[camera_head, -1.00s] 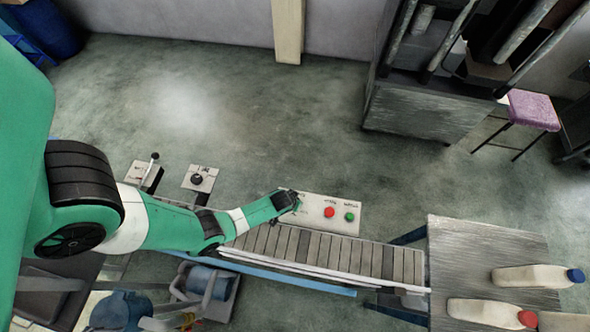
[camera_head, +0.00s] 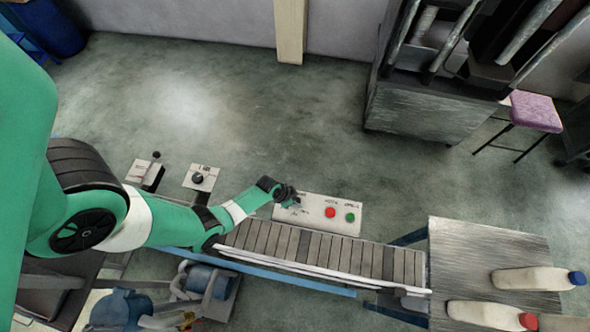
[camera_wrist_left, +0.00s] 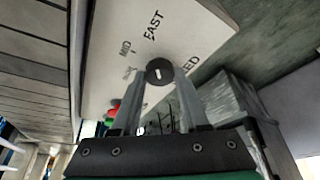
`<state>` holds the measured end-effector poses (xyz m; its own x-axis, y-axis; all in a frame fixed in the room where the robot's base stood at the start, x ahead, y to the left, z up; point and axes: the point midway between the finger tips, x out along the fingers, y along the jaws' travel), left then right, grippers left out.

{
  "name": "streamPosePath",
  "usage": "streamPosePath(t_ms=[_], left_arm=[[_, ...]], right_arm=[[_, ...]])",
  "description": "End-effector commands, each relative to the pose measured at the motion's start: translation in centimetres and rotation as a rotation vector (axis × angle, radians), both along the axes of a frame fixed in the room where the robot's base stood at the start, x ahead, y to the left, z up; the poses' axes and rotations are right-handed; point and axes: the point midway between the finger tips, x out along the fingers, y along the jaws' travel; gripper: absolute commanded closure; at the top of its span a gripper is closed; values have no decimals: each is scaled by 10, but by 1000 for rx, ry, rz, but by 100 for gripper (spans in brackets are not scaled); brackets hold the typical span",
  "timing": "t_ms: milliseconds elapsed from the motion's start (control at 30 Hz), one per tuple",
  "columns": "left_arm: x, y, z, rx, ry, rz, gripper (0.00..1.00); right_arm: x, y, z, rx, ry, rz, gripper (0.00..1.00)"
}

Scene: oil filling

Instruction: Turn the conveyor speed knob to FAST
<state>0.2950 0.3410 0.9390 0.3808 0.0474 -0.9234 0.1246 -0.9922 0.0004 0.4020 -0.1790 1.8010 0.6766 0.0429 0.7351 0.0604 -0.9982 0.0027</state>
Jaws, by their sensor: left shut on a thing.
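The dark round speed knob (camera_wrist_left: 160,70) shows in the left wrist view on a pale control panel (camera_wrist_left: 190,30), with a short white mark on its face. The words FAST and MID and a fainter third label are printed around it. I cannot tell surely which label the mark points to. My left gripper (camera_wrist_left: 160,76) has its two fingertips on either side of the knob, shut on it. In the head view my left gripper (camera_head: 290,198) is at the left end of the panel (camera_head: 345,226) and hides the knob. My right gripper is not in view.
A red button (camera_head: 330,212) and a green button (camera_head: 350,217) sit on the panel, right of the gripper. The conveyor (camera_head: 320,250) runs just in front of it. A metal table (camera_head: 465,255) with bottles (camera_head: 530,279) stands at the right. Smaller control boxes (camera_head: 200,177) are at the left.

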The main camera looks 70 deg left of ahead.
Motion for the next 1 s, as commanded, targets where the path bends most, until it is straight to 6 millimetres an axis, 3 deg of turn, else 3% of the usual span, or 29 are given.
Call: streamPosePath(t_ms=[400,433,600,867,1000], left_arm=[[-1,0,-1,1,3,-13,100],[-1,0,-1,0,3,-12,54],[-1,0,-1,0,3,-12,26],[-1,0,0,1,2,-10,26],[-5,0,12,1,1,-9,26]], right_arm=[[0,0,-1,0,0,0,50],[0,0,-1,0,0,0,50],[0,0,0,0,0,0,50],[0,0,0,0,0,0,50],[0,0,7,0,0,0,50]])
